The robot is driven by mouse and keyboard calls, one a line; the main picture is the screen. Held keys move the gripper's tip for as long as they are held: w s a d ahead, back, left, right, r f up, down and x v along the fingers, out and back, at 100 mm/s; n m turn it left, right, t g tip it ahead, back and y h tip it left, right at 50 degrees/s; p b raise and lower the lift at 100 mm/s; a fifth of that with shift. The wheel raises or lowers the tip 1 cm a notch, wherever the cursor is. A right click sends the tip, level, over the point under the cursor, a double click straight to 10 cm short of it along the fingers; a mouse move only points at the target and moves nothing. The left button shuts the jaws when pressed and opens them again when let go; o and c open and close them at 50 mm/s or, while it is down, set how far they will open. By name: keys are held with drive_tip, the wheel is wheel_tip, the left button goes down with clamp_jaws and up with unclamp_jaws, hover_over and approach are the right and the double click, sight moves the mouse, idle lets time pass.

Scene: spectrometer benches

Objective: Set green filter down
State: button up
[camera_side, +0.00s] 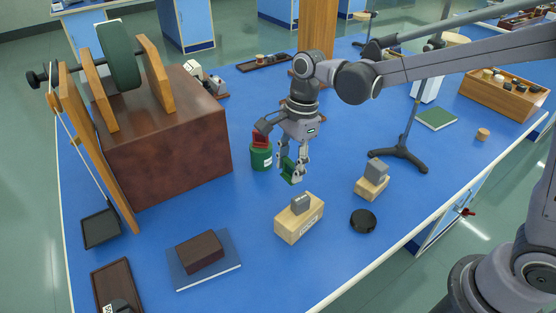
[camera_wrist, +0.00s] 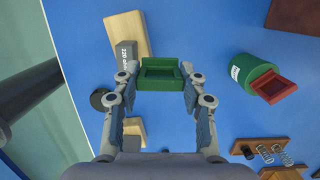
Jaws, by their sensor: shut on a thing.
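The green filter (camera_side: 288,168) is a small square frame. It also shows in the wrist view (camera_wrist: 160,76), between the two fingertips. My gripper (camera_side: 292,166) is shut on it and holds it above the blue bench, beside and to the right of a green can (camera_side: 261,160). A red square piece (camera_side: 261,140) sits at the can's top. In the wrist view the can (camera_wrist: 248,70) lies right of the filter, with the red piece (camera_wrist: 275,89) at its end. A gap shows between the filter and the can in the wrist view.
A wooden block with a grey piece (camera_side: 299,220) stands in front of my gripper; another such block (camera_side: 371,185) is to the right, near a black round disc (camera_side: 363,221). A large brown box (camera_side: 165,140) stands left. Bare blue bench lies between.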

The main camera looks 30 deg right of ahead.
drive_tip(key=w+d+f, duration=0.1)
drive_tip(key=w+d, duration=0.2)
drive_tip(key=w, duration=0.7)
drive_tip(key=a+f, duration=0.2)
drive_tip(key=a, duration=0.1)
drive_tip(key=a+f, duration=0.2)
drive_tip(key=a, duration=0.2)
drive_tip(key=w+a+f, duration=0.1)
drive_tip(key=a+f, duration=0.1)
drive_tip(key=a, duration=0.2)
drive_tip(key=shift+a+f, duration=0.15)
drive_tip(key=shift+f, duration=2.3)
drive_tip(key=o, duration=1)
drive_tip(key=shift+f, duration=0.1)
drive_tip(key=shift+o, duration=0.2)
